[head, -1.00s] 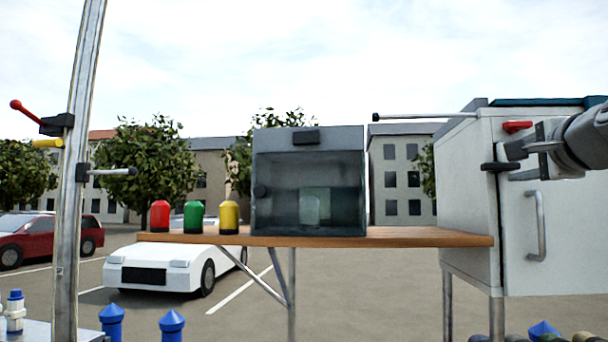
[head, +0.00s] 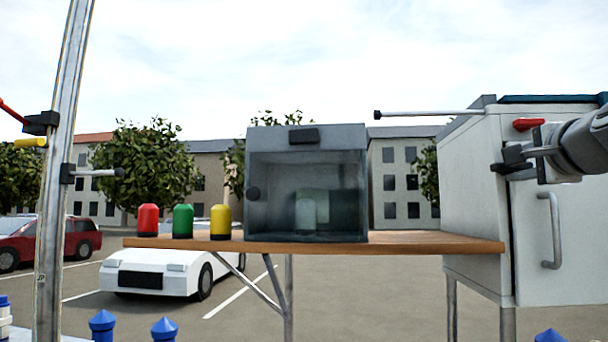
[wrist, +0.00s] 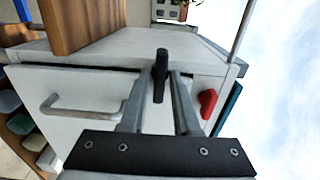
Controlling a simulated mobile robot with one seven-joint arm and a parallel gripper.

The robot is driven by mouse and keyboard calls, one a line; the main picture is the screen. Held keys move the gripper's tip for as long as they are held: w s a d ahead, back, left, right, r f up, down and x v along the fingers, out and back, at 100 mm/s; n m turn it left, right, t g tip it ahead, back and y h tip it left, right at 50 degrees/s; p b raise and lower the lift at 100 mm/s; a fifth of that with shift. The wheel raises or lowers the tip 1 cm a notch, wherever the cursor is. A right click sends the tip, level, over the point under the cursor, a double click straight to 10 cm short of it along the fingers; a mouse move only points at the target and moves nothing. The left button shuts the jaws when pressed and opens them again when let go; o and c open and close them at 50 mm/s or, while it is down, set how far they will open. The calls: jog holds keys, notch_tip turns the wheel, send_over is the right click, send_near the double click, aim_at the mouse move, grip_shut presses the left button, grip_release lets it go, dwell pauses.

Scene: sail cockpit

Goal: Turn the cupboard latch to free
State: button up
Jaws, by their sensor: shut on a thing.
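The cupboard (head: 470,190) is a white box at the right in the head view, with a pale door (head: 580,240) and a grey bar handle (head: 552,230). The latch (head: 512,158) is a small black lever at the door's upper left edge. In the wrist view the latch (wrist: 160,75) stands between the fingers, its narrow end towards the palm. My gripper (wrist: 159,84) is shut on it. In the head view my gripper (head: 528,161) reaches in from the right, and the fingers partly overlap the latch.
A thin rod (head: 430,113) juts left from the cupboard top. A wooden shelf (head: 450,241) beside it carries a clear-fronted grey box (head: 305,137) and red, green and yellow containers. A metal pole (head: 60,170) stands at the left.

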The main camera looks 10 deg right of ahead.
grip_shut()
jog(key=n+b, duration=0.2)
jog(key=n, duration=0.2)
jog(key=shift+f, duration=0.15)
jog(key=n+b, duration=0.2)
jog(key=n, duration=0.2)
jog(key=n+b, duration=0.2)
jog(key=n, duration=0.7)
jog(key=shift+n, duration=0.4)
dwell(0.4)
